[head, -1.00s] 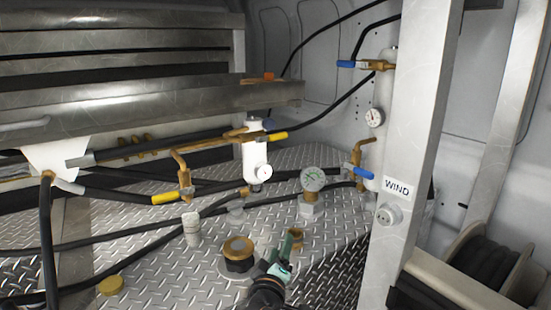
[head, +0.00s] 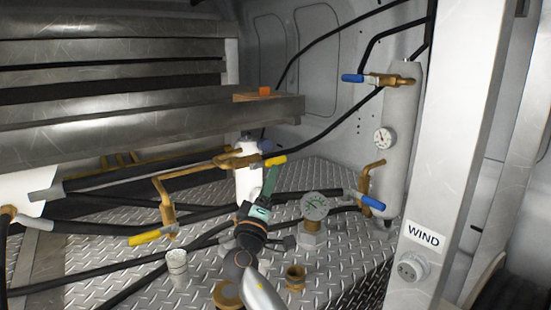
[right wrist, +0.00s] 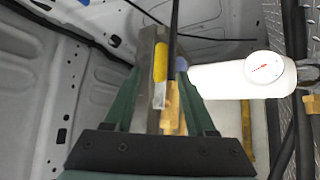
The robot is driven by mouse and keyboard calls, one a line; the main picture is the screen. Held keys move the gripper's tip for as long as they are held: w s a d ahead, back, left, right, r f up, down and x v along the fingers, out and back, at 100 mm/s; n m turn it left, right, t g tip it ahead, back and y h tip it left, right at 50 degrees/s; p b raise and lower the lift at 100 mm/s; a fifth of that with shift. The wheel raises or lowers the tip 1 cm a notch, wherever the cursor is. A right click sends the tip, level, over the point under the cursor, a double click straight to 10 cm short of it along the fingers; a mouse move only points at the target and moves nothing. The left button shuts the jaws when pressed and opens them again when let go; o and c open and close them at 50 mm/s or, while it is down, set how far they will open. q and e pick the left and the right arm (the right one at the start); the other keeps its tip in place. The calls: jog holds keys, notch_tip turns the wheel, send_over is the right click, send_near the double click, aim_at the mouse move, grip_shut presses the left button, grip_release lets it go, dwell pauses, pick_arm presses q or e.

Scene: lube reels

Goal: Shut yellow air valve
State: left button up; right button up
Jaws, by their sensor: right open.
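A yellow valve handle (head: 275,160) sticks out to the right from a brass valve (head: 238,161) above the white cylinder (head: 247,186). Another yellow handle (head: 150,236) sits on a brass elbow valve (head: 167,203) at the lower left. My right gripper (head: 271,175) has green fingers and reaches up from below, just under the upper yellow handle. In the right wrist view the jaws (right wrist: 158,78) are open, and the yellow handle (right wrist: 160,62) shows between the fingertips, apparently just beyond them. Contact cannot be told. My left gripper is not in view.
A white cylinder with a gauge (right wrist: 264,68) stands close by the right finger. A post labelled WIND (head: 424,237) stands further right. Black hoses (head: 110,219) cross the diamond-plate floor.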

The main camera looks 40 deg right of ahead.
aim_at(276, 162)
jog(key=p+x, duration=0.1)
jog(key=x, duration=0.6)
jog(key=shift+w+d, duration=0.1)
grip_shut()
dwell(1.2)
